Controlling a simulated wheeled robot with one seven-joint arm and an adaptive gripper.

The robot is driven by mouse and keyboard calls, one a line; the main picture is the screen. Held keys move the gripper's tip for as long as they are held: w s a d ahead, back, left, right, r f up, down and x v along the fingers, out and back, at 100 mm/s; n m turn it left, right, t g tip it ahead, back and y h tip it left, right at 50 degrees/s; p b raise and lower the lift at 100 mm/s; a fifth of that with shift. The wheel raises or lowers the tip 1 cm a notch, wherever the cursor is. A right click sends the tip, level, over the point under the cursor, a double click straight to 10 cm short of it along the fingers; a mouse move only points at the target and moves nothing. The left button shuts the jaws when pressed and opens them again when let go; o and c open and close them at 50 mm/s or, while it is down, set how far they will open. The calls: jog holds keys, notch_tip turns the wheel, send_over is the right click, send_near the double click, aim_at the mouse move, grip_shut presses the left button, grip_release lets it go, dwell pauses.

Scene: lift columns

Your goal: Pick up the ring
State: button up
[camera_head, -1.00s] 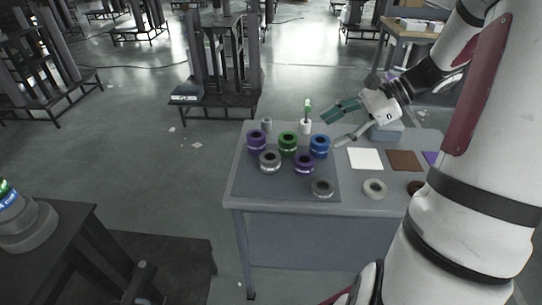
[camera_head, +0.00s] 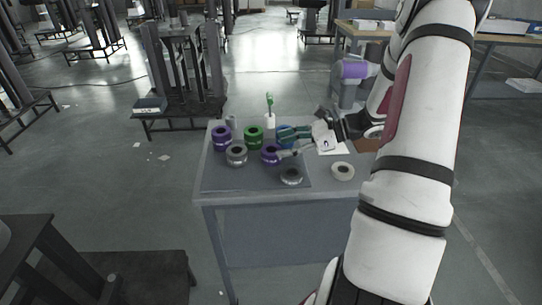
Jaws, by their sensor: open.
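Several rings stand on a dark mat (camera_head: 212,178) on the grey table: a purple ring (camera_head: 222,138) at back left, a green ring (camera_head: 253,138), a blue ring (camera_head: 284,130), a grey ring (camera_head: 237,156), a second purple ring (camera_head: 270,154) in front, and a grey metallic ring (camera_head: 291,177) nearest me. A pale ring (camera_head: 342,171) lies right of the mat. My gripper (camera_head: 283,144) is open and empty, fingers pointing left over the blue and front purple rings. It partly hides the blue ring. I cannot tell whether the fingers touch any ring.
A white holder (camera_head: 269,121) with a green-topped item stands behind the rings, beside a small grey cylinder (camera_head: 230,122). A grey machine with a purple band (camera_head: 354,70) stands behind.

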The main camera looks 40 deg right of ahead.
aim_at(270, 151)
jog(key=shift+d+f+b+x, duration=0.1)
jog(key=shift+f+x, duration=0.1)
jog(key=shift+x, duration=0.75)
jog(key=shift+d+f+b+x, duration=0.1)
jog(key=shift+f+x, duration=0.1)
jog(key=shift+x, duration=0.75)
jog(key=shift+d+f+b+x, duration=0.1)
jog(key=shift+f+x, duration=0.05)
jog(key=shift+x, duration=0.85)
jog(key=c, duration=1.1)
